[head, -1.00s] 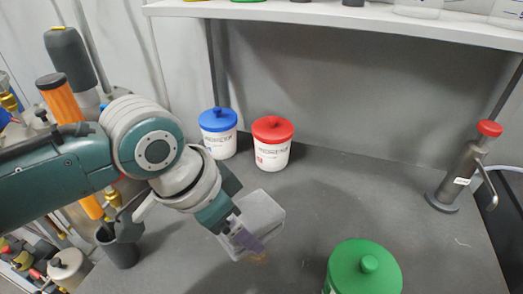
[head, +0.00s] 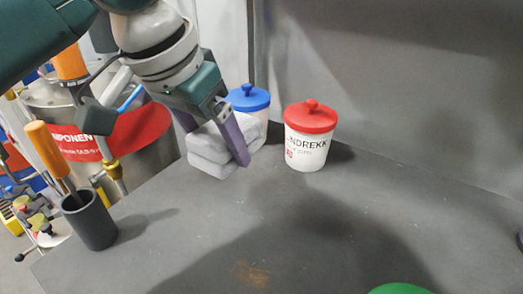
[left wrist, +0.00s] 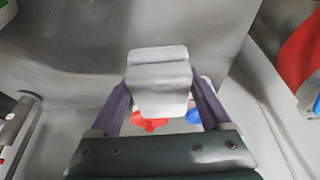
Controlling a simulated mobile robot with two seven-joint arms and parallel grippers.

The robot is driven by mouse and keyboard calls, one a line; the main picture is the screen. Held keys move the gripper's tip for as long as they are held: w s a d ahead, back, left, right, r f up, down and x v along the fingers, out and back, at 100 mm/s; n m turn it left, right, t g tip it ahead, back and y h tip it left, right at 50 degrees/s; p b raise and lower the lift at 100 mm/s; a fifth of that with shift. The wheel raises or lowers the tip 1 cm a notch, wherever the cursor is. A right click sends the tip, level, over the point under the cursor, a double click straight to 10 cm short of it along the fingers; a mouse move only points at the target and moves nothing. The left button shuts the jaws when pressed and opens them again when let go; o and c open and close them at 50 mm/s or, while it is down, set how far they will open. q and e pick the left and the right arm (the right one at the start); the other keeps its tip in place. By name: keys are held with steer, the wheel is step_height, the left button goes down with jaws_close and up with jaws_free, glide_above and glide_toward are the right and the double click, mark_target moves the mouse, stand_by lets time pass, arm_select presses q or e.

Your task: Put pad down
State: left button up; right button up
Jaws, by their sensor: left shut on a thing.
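The pad (head: 207,150) is a pale grey, soft-looking block with a groove along its side. My left gripper (head: 213,139) is shut on it, with one purple finger on each side. The pad appears to hang above the grey worktop, left of the middle in the head view; its exact height is hard to tell. In the left wrist view the pad (left wrist: 158,80) sits squarely between the fingers of the gripper (left wrist: 161,95). Part of its top is hidden by the gripper in the head view. My right gripper is not in view.
A red-lidded tub (head: 308,140) and a blue-lidded tub (head: 247,98) stand just behind and right of the pad. A green lid (head: 400,289) shows at the bottom edge. A dark cup (head: 90,222) stands at the left. The middle worktop (head: 330,225) is clear, with a brown stain (head: 250,273).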

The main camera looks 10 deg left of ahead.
arm_select(q)
steer(key=b, duration=0.1)
glide_above(232, 211)
steer(key=s, duration=0.2)
steer(key=f, duration=0.7)
steer(key=shift+w+a+f, duration=0.1)
steer(key=shift+w+a, duration=0.15)
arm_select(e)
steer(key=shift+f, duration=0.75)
arm_select(q)
steer(key=shift+f+b, duration=0.65)
steer(key=shift+f, duration=1.55)
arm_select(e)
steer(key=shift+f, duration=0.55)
arm_select(q)
steer(key=shift+f, duration=0.2)
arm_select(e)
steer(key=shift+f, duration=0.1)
arm_select(q)
steer(key=o, duration=1.4)
steer(key=shift+r, duration=0.1)
